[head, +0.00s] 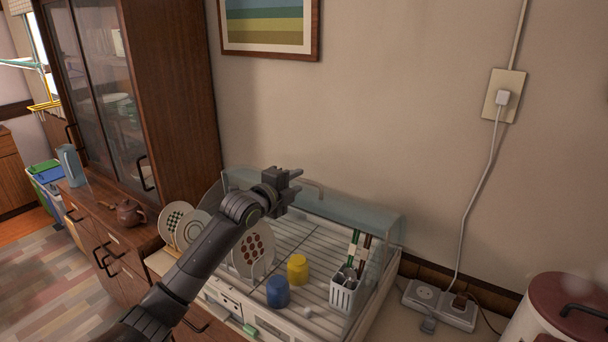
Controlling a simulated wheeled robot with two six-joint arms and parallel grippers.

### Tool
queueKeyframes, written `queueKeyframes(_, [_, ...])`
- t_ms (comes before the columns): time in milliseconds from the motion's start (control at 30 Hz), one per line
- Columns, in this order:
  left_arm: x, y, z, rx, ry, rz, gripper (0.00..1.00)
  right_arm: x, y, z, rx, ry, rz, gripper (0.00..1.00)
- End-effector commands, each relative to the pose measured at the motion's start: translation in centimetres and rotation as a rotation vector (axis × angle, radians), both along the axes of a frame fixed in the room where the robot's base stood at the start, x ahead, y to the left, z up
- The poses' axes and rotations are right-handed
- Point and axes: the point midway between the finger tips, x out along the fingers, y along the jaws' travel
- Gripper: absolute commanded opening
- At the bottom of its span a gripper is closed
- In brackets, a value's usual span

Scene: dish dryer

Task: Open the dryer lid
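The dish dryer (312,312) stands on the counter against the wall. Its clear lid (368,212) shows as a see-through shell along the back and right side of the rack. The front of the rack looks uncovered, so the lid appears raised toward the wall. A pale handle-like bar shows near the lid's upper middle, just right of my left gripper (294,181). The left gripper is at the lid's top edge, with a small gap between its fingers. I cannot tell whether it touches the lid. My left arm hides part of the dryer's left side. My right gripper is out of view.
In the dryer are plates (258,248), a blue cup (278,292), a yellow cup (297,268) and a white cutlery basket (345,297). A wooden cabinet (178,90) stands left. A power strip (438,303) and a red-lidded pot (570,308) are right.

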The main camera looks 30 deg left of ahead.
Motion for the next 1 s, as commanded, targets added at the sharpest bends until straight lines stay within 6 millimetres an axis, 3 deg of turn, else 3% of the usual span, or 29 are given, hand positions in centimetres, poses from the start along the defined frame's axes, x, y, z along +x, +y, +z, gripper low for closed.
queueKeyframes(300, [3.6,-0.3,-0.4,-0.002,0.001,0.0,0.33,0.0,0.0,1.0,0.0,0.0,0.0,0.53])
queueKeyframes(767, [4.5,-0.4,-0.6,0.0,0.0,0.0,0.33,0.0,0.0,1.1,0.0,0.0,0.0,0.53])
queueKeyframes(1000, [4.4,-0.4,-0.6,0.0,0.0,0.0,0.05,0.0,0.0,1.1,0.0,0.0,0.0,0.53])
